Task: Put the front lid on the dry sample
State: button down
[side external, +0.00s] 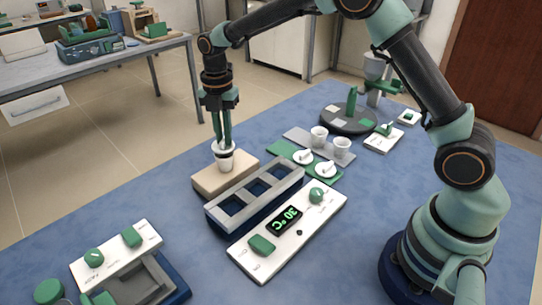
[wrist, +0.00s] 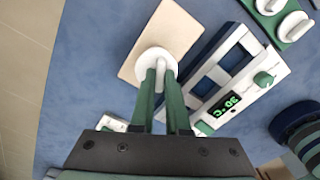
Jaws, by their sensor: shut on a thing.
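My gripper (side external: 224,136) is shut on the upright handle of a white lid (side external: 217,146). The lid sits at the mouth of a white crucible (side external: 225,163), which stands upright on a beige block (side external: 208,184). I cannot tell whether the lid is fully seated. In the wrist view the lid (wrist: 149,56) is a round white disc between my green fingertips (wrist: 160,70), over the block (wrist: 180,24), and it hides the crucible. Two more white lids (side external: 303,157) (side external: 325,169) lie on a green tray (side external: 278,149). Two white crucibles (side external: 319,137) (side external: 342,148) stand on a grey tray (side external: 298,135).
Right beside the block is a furnace (side external: 212,214) with three square openings and a white panel (side external: 325,207) reading 30 °C. Another white panel unit (side external: 118,255) is at front left. A dark round turntable (side external: 338,121) stands at the back. Blue table is clear left of the block.

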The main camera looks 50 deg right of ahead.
jog(key=shift+f, duration=0.25)
jog(key=shift+f, duration=0.35)
jog(key=shift+f, duration=0.3)
jog(key=shift+c, duration=2.2)
grip_release()
jog(key=shift+r, duration=4)
